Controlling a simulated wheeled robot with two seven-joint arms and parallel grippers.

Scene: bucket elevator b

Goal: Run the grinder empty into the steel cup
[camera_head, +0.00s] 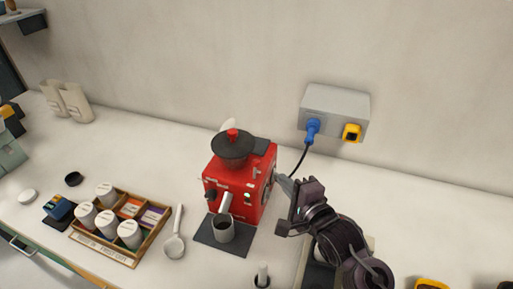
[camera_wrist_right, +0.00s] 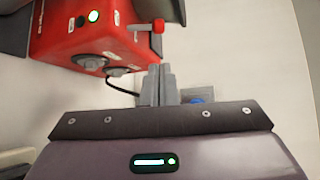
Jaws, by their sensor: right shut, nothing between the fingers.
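The red grinder (camera_head: 240,182) stands on the counter with a dark round hopper (camera_head: 233,146) on top. It also shows in the right wrist view (camera_wrist_right: 80,35), with a green light, round knobs (camera_wrist_right: 90,63) and a small red-tipped lever (camera_wrist_right: 157,27) on its side. The steel cup (camera_head: 222,229) stands upright under the spout on a dark mat (camera_head: 205,236); its contents cannot be made out. My right gripper (camera_head: 280,180) is shut and empty, beside the grinder's right side; its fingertips (camera_wrist_right: 158,85) are just below the lever in the wrist view. My left gripper is not in view.
A grey wall box (camera_head: 335,100) holds a blue plug (camera_head: 313,128) with a black cable running to the grinder. A wooden tray (camera_head: 75,226) with several white canisters stands left, with a white scoop (camera_head: 174,245) beside it.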

